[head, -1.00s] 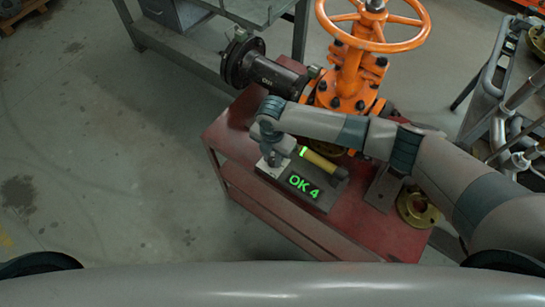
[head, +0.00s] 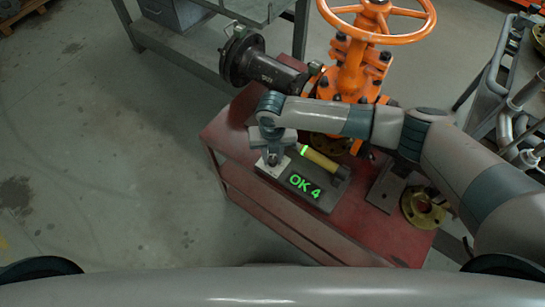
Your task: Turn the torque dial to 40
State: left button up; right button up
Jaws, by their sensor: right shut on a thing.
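A grey box with a green-lit display (head: 305,187) reading "OK 4" sits on the red cart. My right gripper (head: 272,160) points down at the pale plate (head: 273,169) on the box's left end. It is shut on the torque dial there, which the fingers and wrist mostly hide, so its setting cannot be read. A yellow-handled tool (head: 321,161) with a green band and dark head lies along the back of the box, right of the gripper. My left gripper is out of view.
The orange gate valve (head: 355,75) and dark flanged pipe (head: 262,66) stand behind the box on the red cart (head: 232,133). A brass flange (head: 422,208) lies at right. A grey bench (head: 190,50) stands behind. The floor at left is clear.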

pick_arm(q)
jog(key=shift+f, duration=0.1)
pick_arm(e)
jog(key=shift+w+r+n, duration=0.1)
jog(key=shift+n, duration=0.2)
jog(key=o, duration=1)
jog(key=shift+o, duration=0.2)
jog(key=shift+r, duration=0.1)
notch_tip(320, 180, up, 10)
jog(key=b, duration=0.2)
notch_tip(320, 180, up, 7)
jog(key=b, duration=0.1)
send_over(272, 158)
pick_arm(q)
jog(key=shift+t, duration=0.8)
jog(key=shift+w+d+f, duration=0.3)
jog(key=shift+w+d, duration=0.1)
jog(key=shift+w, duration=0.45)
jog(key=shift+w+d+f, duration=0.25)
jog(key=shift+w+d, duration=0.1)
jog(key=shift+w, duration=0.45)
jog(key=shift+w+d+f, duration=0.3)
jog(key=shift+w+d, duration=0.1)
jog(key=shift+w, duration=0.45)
